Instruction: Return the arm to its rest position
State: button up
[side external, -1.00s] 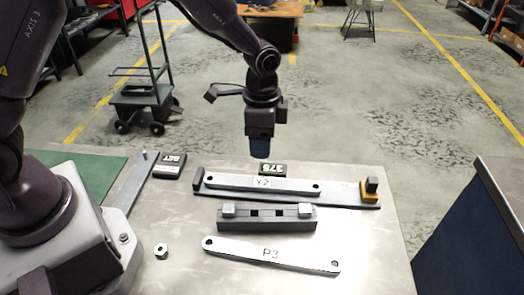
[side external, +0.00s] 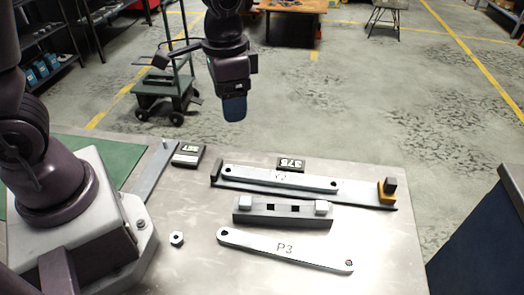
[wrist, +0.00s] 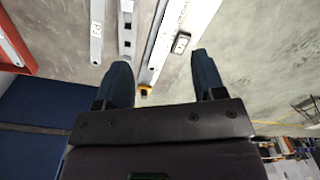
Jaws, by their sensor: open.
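My gripper (side external: 234,110) hangs in the air above and behind the back left of the metal table (side external: 380,240), with its blue fingers pointing down. It is clear of everything on the table. In the wrist view my gripper (wrist: 160,62) shows two dark blue fingers spread wide, with nothing between them but the scene below. The upper arm runs out of the top of the side view, so much of it is hidden.
On the table lie a flat bar marked P3 (side external: 285,249), a dark block fixture (side external: 283,217), a long rail (side external: 360,200) carrying another bar (side external: 280,179), two small displays (side external: 291,164) (side external: 188,154) and a nut (side external: 177,239). A cart (side external: 165,95) stands behind. A blue cabinet (side external: 480,240) stands right.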

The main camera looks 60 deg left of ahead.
jog(key=s+a+r+n+t, duration=0.3)
jog(key=s+r+t, duration=0.2)
jog(key=s+r, duration=0.6)
jog(key=shift+s+a+r, duration=0.2)
jog(key=shift+s+r, duration=0.1)
